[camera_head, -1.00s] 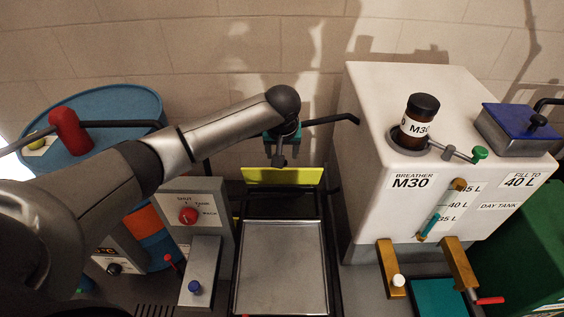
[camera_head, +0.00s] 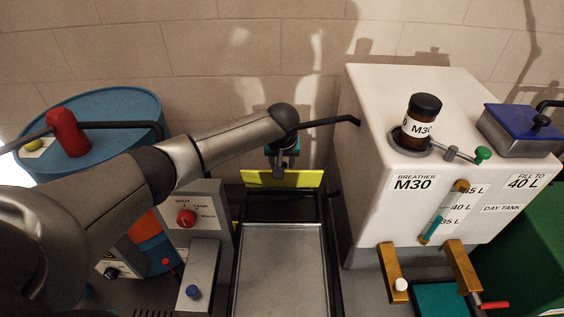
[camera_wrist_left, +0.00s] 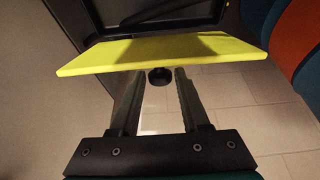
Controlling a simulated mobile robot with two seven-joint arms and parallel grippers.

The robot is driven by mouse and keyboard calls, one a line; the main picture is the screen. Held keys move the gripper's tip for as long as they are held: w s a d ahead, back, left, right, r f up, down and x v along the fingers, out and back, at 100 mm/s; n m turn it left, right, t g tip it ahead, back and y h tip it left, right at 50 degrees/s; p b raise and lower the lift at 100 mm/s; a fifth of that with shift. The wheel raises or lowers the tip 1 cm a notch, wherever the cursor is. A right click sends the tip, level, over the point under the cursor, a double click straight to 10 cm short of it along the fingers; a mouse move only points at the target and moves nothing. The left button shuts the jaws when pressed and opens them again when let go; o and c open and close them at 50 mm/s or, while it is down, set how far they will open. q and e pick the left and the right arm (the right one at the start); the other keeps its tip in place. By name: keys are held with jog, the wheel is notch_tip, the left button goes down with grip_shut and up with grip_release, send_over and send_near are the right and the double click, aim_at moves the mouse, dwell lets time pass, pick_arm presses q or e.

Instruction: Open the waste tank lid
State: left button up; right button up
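A bright yellow flat panel (camera_head: 284,179), the likeliest waste tank lid, stands at the far end of the grey tray, above a dark box. No label on it is readable. In the left wrist view the panel (camera_wrist_left: 165,52) crosses the upper middle, and a small round black knob (camera_wrist_left: 160,77) shows just below its edge. My left gripper (camera_head: 279,167) points down at the panel's upper edge. In the left wrist view its two fingers (camera_wrist_left: 158,88) are apart, with the knob seen between their tips. Contact cannot be told. My right gripper is not in view.
The grey tray (camera_head: 283,270) is empty. A blue drum (camera_head: 110,105) and a red-knob valve box (camera_head: 195,218) stand on the left.

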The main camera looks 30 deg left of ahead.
pick_arm(q)
grip_shut()
dwell(1.0)
